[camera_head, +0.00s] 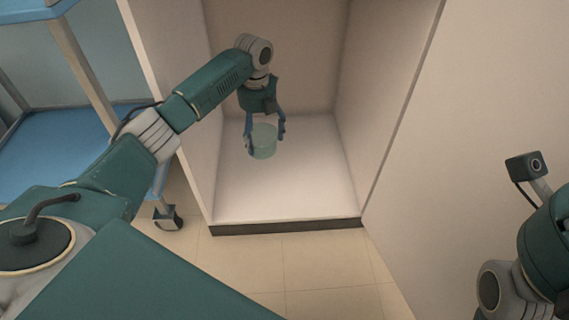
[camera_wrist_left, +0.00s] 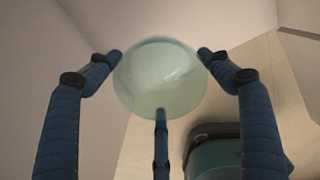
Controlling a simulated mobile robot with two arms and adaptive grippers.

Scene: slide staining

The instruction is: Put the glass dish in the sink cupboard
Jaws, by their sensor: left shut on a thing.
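The glass dish (camera_head: 264,141) is a pale green, see-through round cup inside the open sink cupboard (camera_head: 310,190). My left gripper (camera_head: 266,133) reaches into the cupboard and is shut on the dish, with its blue fingers around the sides. In the left wrist view the dish (camera_wrist_left: 160,80) sits between the fingertips (camera_wrist_left: 160,65). I cannot tell from these views whether the dish touches the cupboard floor. My right arm shows at the right edge of the head view, but its gripper is out of view.
The cupboard's side walls (camera_head: 385,90) stand close on both sides of the left arm, and a dark strip (camera_head: 285,228) runs along its front edge. A blue wheeled cart (camera_head: 60,145) stands to the left. The cupboard floor around the dish is bare.

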